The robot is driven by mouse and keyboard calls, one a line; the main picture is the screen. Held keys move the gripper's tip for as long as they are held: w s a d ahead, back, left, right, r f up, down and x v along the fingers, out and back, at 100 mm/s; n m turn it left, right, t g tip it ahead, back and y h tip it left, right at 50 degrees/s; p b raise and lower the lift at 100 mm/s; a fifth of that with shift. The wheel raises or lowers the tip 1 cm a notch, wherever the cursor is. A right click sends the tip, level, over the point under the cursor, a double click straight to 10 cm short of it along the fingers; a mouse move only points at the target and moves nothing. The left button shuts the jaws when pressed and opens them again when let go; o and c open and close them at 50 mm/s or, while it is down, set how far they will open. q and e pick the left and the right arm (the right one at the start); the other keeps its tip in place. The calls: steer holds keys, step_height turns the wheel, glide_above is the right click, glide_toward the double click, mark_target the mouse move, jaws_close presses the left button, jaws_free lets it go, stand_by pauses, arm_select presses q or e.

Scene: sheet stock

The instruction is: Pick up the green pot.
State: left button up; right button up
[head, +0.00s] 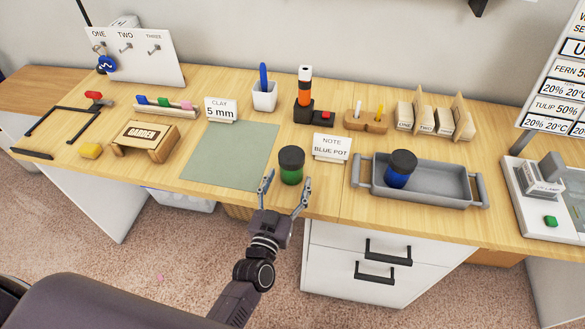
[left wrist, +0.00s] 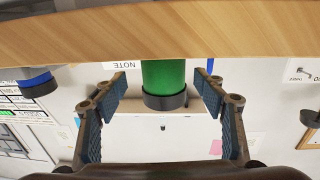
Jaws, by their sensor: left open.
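The green pot (head: 290,175) has a dark lid and stands upright near the front edge of the table, right of the green mat. My left gripper (head: 287,180) is open at the table's front edge, with a fingertip to each side of the pot's lower part. In the left wrist view, which is upside down, the pot (left wrist: 163,75) appears between the open fingers (left wrist: 160,88), with a gap on both sides. I cannot tell how deep between the fingers it is. My right gripper is not in view.
A note sign (head: 331,148) reading "BLUE POT" stands close behind and right of the green pot. A grey tray (head: 440,185) holds a blue pot (head: 400,170) to the right. The flat green mat (head: 228,155) to the left is bare.

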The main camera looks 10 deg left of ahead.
mark_target(289, 175)
arm_select(q)
steer(key=shift+w+r, duration=0.1)
steer(key=shift+w, duration=0.35)
steer(key=w, duration=0.3)
steer(key=shift+w+a+p, duration=0.2)
steer(key=shift+w+p, duration=0.05)
steer(key=shift+p, duration=0.1)
steer(key=shift+w+f, duration=0.2)
steer(key=shift+w, duration=0.3)
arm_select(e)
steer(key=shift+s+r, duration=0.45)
arm_select(q)
steer(key=c, duration=1.3)
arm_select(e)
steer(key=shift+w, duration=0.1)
arm_select(q)
steer(key=shift+r, duration=0.1)
